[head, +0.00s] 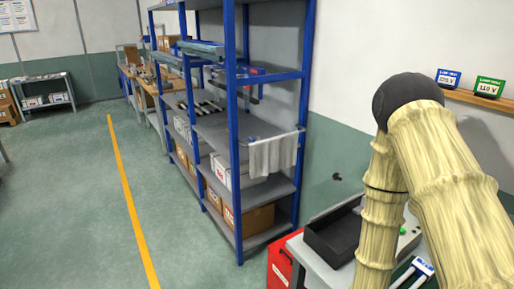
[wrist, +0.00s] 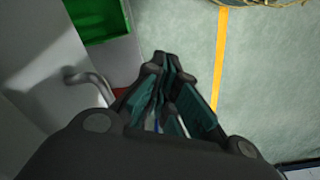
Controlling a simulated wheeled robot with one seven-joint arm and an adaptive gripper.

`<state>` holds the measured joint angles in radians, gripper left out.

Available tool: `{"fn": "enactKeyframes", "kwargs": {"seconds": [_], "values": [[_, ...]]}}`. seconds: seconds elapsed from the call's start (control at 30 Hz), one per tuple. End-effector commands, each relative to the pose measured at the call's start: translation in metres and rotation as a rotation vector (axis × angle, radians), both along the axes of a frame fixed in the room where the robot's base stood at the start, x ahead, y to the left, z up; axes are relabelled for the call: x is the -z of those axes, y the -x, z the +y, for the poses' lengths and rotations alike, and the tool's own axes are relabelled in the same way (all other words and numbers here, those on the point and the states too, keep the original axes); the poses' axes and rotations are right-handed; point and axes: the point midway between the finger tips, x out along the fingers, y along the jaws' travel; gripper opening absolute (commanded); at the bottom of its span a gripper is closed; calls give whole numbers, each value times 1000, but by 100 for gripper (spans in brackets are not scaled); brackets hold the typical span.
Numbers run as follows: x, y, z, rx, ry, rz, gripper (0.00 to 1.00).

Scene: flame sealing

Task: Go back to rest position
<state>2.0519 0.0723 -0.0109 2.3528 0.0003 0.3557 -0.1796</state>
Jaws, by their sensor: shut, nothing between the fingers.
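My gripper (wrist: 172,75) shows in the wrist view, with its dark fingers and green pads drawn together at the tips. It is shut and empty. It hangs above the floor (wrist: 265,85), beside a grey surface at the left. In the head view my arm fills the right side, and the gripper itself is out of that view.
A blue-framed shelf (head: 232,130) with boxes and a hanging cloth (head: 272,155) stands in mid-view. A black tray (head: 333,235) and a red box (head: 280,265) are beside my arm. A green bin (wrist: 98,18) and a curved metal handle (wrist: 90,82) are near the gripper. Floor at left is free.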

Motion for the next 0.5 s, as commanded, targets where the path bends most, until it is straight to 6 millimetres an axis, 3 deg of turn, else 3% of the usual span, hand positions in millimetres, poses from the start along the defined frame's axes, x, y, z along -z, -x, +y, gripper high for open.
{"fn": "enactKeyframes", "kwargs": {"seconds": [0.03,0.2,0.5], "values": [[19,17,1,12,1,13,0],[61,65,5,64,5,33,0],[104,133,9,134,9,56,0]]}}
